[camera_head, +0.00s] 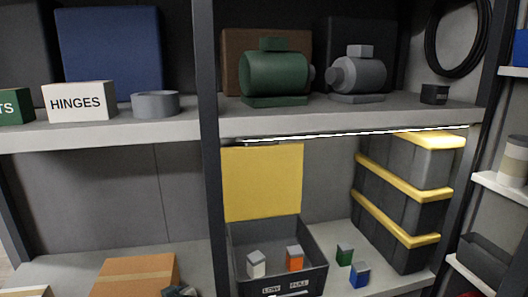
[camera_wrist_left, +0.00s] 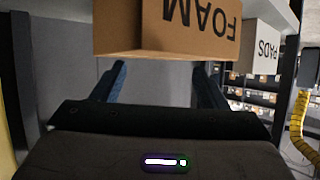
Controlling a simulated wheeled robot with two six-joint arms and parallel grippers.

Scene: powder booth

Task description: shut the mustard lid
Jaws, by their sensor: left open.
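The mustard lid (camera_head: 262,182) stands open and upright at the back edge of a dark grey bin (camera_head: 318,262) on the lower shelf. The bin holds a white block (camera_head: 256,264) and an orange block (camera_head: 294,258). Labels on its front read LOW and FULL, and the bottom of the front is cut off by the picture edge. My left gripper (camera_wrist_left: 163,86) shows in the left wrist view with its two dark blue fingers apart and nothing between them. The lid and bin are not in that view. My right gripper is not in view.
A green block (camera_head: 345,254) and blue block (camera_head: 360,274) lie right of the bin. Dark crates with yellow bands (camera_head: 405,200) stand farther right. The upper shelf (camera_head: 350,117) overhangs the lid. A FOAM box (camera_wrist_left: 185,28) appears inverted above my left fingers, beside a PADS box (camera_wrist_left: 262,52).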

